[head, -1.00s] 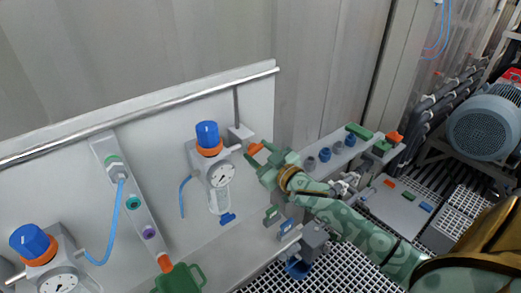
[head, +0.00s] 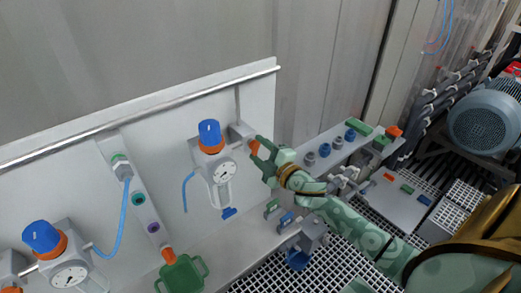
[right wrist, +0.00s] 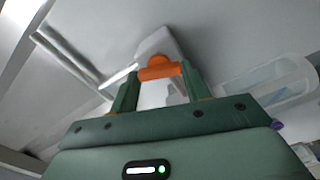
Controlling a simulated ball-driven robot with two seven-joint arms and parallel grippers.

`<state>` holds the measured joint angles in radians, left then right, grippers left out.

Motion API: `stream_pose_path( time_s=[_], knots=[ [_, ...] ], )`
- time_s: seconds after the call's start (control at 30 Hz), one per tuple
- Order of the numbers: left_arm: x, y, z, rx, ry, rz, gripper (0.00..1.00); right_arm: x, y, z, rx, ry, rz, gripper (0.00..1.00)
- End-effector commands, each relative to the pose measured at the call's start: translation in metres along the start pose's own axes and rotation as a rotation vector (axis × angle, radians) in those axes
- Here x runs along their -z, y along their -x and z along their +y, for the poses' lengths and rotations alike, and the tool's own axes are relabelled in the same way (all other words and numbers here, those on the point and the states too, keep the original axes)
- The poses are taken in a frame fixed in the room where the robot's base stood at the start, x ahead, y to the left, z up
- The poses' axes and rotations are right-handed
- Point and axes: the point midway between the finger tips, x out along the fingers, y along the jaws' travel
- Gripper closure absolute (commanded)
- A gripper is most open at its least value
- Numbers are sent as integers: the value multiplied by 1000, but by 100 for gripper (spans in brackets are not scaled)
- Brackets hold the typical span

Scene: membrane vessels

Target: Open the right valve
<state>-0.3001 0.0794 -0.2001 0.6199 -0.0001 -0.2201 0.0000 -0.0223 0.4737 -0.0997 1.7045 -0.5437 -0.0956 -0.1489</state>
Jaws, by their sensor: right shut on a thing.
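The right valve is a grey body (head: 241,131) on the white wall panel, beside the right regulator with its blue knob (head: 209,132). Its orange handle (head: 254,147) is partly hidden by my right gripper (head: 260,150). In the right wrist view, my right gripper (right wrist: 157,84) has its two green fingers on either side of the orange handle (right wrist: 160,70). It is shut on the handle, which lies crosswise between the fingers. My left gripper is not in view.
A left regulator with a blue knob (head: 41,236) and a green handled piece (head: 182,275) are at the lower left. A metal rail (head: 140,117) runs along the panel top. A grey ledge with blue and green fittings (head: 337,146) lies right of the gripper.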

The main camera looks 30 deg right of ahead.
Motion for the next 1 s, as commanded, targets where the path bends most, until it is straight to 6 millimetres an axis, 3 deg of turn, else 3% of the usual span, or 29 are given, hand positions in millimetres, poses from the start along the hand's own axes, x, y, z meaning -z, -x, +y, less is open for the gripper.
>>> stream_pose_path(
  time_s=[0.4,0.93,0.97,1.0],
  knots=[
    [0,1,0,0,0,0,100,0,0,-1,1,181,0,76],
    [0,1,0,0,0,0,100,0,0,-2,2,207,0,76],
    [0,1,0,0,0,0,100,0,0,-2,2,207,0,50],
    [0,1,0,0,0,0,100,0,0,-2,2,207,0,39]
  ],
)
